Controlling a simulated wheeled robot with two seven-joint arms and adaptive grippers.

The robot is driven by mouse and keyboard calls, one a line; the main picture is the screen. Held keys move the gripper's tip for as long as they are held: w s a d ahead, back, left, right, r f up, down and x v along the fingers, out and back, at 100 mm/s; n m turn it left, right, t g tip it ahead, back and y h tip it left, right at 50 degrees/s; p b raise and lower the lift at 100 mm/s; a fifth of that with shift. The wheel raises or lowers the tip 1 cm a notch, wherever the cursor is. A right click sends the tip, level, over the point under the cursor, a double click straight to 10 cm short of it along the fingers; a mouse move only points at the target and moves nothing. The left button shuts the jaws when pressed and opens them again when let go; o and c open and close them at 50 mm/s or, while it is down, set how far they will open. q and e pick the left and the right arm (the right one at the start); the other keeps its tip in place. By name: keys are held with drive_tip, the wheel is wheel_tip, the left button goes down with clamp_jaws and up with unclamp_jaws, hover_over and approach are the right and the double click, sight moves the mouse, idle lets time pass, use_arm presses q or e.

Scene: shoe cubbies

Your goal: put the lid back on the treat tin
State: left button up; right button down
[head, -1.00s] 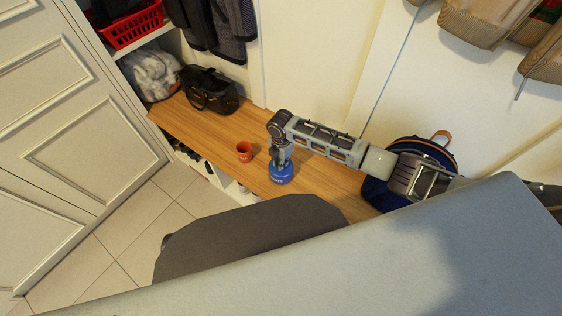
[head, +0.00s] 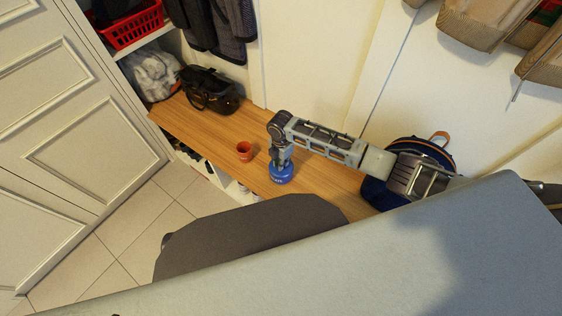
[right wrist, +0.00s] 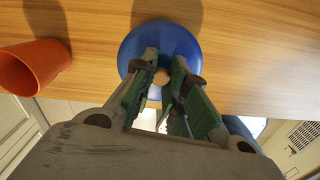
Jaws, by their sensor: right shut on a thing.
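The blue treat tin (head: 281,177), with pale lettering on its side, stands on the wooden bench top. My right gripper (head: 282,158) is directly above it, pointing down. In the right wrist view the round blue lid (right wrist: 140,42) fills the space beyond my fingers. The fingertips (right wrist: 163,72) are shut on its small tan knob (right wrist: 162,77). The lid is at the tin's top, but I cannot tell whether it is fully seated, as the gripper hides part of it. My left gripper is not in view.
An orange-red cup (head: 245,151) stands close to the left of the tin; it also shows in the right wrist view (right wrist: 36,66). A black bag (head: 209,91) is at the bench's far end, and a blue backpack (head: 376,194) is right of the tin. Bench (head: 192,122) between is clear.

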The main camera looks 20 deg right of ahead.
drive_tip(key=c, duration=0.9)
unclamp_jaws()
drive_tip(key=shift+r, duration=0.15)
drive_tip(key=shift+r+p, duration=3.4)
drive_tip(key=shift+p, duration=0.45)
drive_tip(key=shift+c, duration=0.3)
clamp_jaws()
